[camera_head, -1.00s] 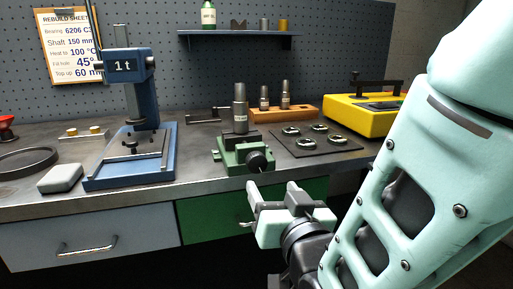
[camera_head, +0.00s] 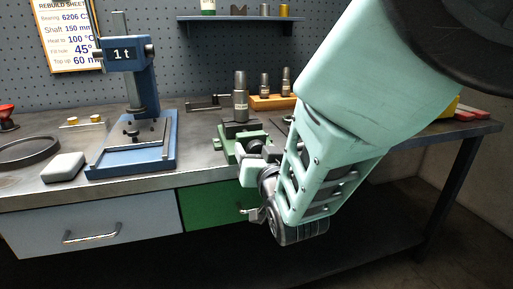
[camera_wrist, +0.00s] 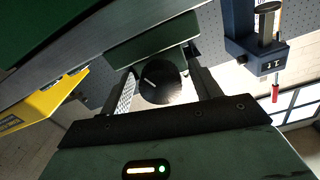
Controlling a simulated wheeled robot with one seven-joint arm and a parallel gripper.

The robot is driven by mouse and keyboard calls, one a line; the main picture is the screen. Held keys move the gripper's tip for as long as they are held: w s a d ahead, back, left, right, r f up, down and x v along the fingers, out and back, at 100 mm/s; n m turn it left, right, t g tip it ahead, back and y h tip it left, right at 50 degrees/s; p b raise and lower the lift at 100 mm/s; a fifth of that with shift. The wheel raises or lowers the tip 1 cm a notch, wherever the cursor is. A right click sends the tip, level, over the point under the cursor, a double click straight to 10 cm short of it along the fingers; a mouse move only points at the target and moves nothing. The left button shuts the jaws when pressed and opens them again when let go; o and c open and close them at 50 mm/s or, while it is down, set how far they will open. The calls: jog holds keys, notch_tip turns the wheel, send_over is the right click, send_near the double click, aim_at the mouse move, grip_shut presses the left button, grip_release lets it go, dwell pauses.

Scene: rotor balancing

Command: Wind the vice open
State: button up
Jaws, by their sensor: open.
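The green vice (camera_head: 228,148) stands at the front edge of the bench, with a grey cylindrical part (camera_head: 240,104) upright at its jaws. In the wrist view the round black knob (camera_wrist: 160,84) lies between my two spread fingers, the left one (camera_wrist: 125,94) and the right one (camera_wrist: 207,84). The gripper is open. I cannot tell whether either finger touches the knob. The vice's green body (camera_wrist: 152,42) shows just beyond it.
A blue press (camera_head: 150,95) marked 1t stands left of the vice, with a pale block (camera_head: 63,167) farther left. A wooden block (camera_head: 268,101) with grey cylinders is behind. My arm covers the bench right of the vice. The yellow machine (camera_wrist: 40,108) shows in the wrist view.

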jog(key=c, duration=1)
